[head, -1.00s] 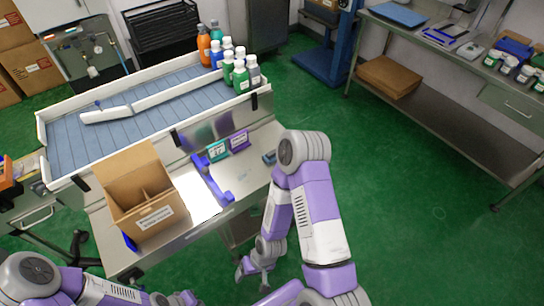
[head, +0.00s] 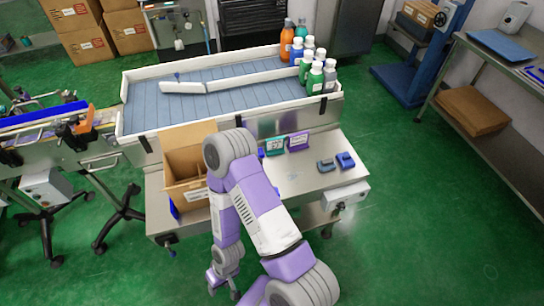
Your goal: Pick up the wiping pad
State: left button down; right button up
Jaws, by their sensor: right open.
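On the right part of the steel work table (head: 315,183) lie two small items, a grey-blue one (head: 326,165) and a darker blue one (head: 345,160). They are too small to tell for certain whether either is the wiping pad. My right gripper (head: 223,289) hangs low at the bottom of the head view, in front of the table's near edge and well away from both items. It is open, with nothing seen between its fingers. My right arm crosses in front of the table and hides part of it. My left gripper is out of view.
An open cardboard box (head: 188,165) stands at the table's left. A teal box (head: 275,145) and a purple box (head: 298,141) stand at its back. Behind is a raised conveyor tray (head: 230,103) with several bottles (head: 314,75). The table's front right is clear.

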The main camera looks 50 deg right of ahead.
aim_at(329, 164)
jog(key=u, duration=1.65)
jog(key=k, duration=1.7)
jog(key=z, duration=1.15)
